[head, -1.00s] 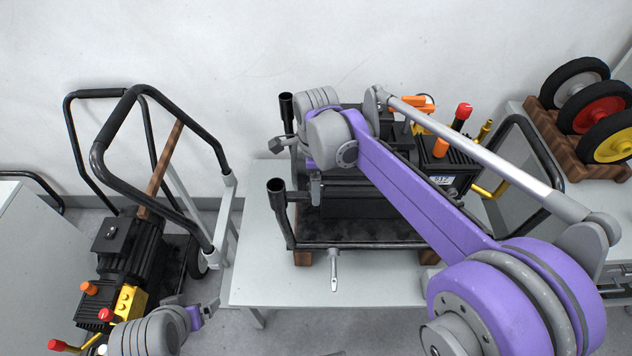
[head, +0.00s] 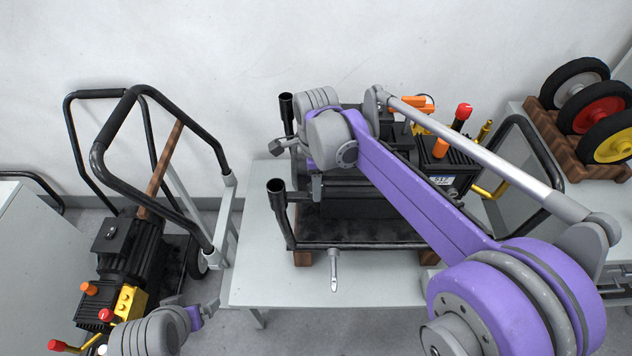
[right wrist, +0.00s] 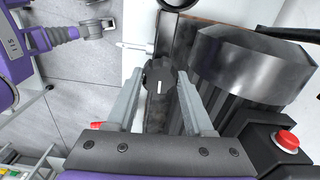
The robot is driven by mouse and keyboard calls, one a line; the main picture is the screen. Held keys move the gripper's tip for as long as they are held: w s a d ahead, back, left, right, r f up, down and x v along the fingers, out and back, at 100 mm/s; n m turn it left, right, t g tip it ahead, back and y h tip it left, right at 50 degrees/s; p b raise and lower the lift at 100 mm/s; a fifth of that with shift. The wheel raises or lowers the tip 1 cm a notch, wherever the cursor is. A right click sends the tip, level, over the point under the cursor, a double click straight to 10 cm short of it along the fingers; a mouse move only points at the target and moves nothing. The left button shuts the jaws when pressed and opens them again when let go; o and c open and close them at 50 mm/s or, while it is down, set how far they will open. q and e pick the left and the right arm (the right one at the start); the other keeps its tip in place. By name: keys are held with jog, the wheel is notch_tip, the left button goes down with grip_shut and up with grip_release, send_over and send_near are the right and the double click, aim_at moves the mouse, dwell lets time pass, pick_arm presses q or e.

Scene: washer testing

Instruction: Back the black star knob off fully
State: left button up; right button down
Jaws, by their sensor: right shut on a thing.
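The black star knob (right wrist: 160,74), with a white mark on its face, sits between the fingertips of my right gripper (right wrist: 159,80) in the right wrist view. The two grey fingers touch it from both sides, so the gripper is shut on it. In the head view the knob cannot be made out; my right wrist covers that part of the black washer (head: 370,200). My left gripper (head: 208,308) is at the lower left of the head view, away from the washer. Its jaws are too small there to tell.
The washer's black tray frame stands on wooden blocks on a grey table (head: 275,285). A silver lever (head: 333,270) sticks out over its front. A second washer on a trolley (head: 130,250) stands at the left. Wheels in a wooden rack (head: 575,140) are at the right.

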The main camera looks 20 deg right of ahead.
jog(key=n, duration=1.7)
jog(key=shift+n, duration=0.3)
jog(key=n, duration=1.3)
jog(key=shift+n, duration=2.2)
